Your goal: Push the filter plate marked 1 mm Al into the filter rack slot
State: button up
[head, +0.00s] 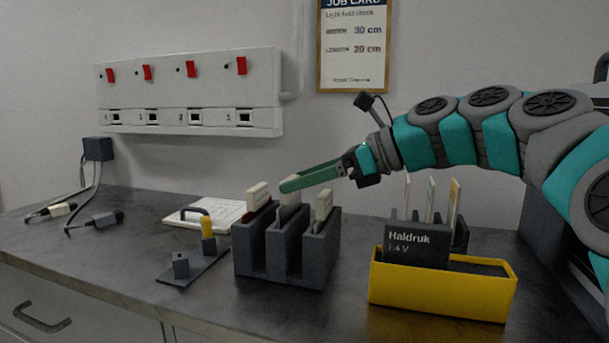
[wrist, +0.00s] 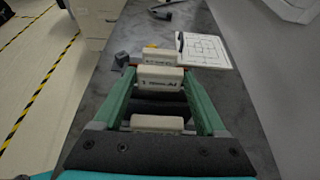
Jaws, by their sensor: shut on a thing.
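The dark grey filter rack (head: 285,262) stands on the bench with three cream-handled plates in line over it. The left plate (head: 257,190) has a dark red part below its handle. The right plate (head: 323,203) stands upright. The middle plate (head: 289,213) is partly hidden by my gripper (head: 290,186), which reaches in from the right. In the wrist view, my green fingers close on the middle handle (wrist: 160,77). One handle (wrist: 158,122) is nearer and another (wrist: 156,58) farther. Their lettering is too blurred to read. How deep the middle plate sits is hidden.
A yellow bin (head: 440,297) with a dark Haldruk block (head: 415,245) stands right of the rack, with upright plates (head: 453,205) behind it. A small grey fixture (head: 182,266) and a white sheet (head: 190,216) lie left. The bench is clear at the front left.

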jog(key=shift+f, duration=0.9)
jog(key=o, duration=1.4)
jog(key=v, duration=0.7)
jog(key=shift+d, duration=0.35)
jog(key=shift+s+r, duration=0.15)
jog(key=shift+s, duration=0.05)
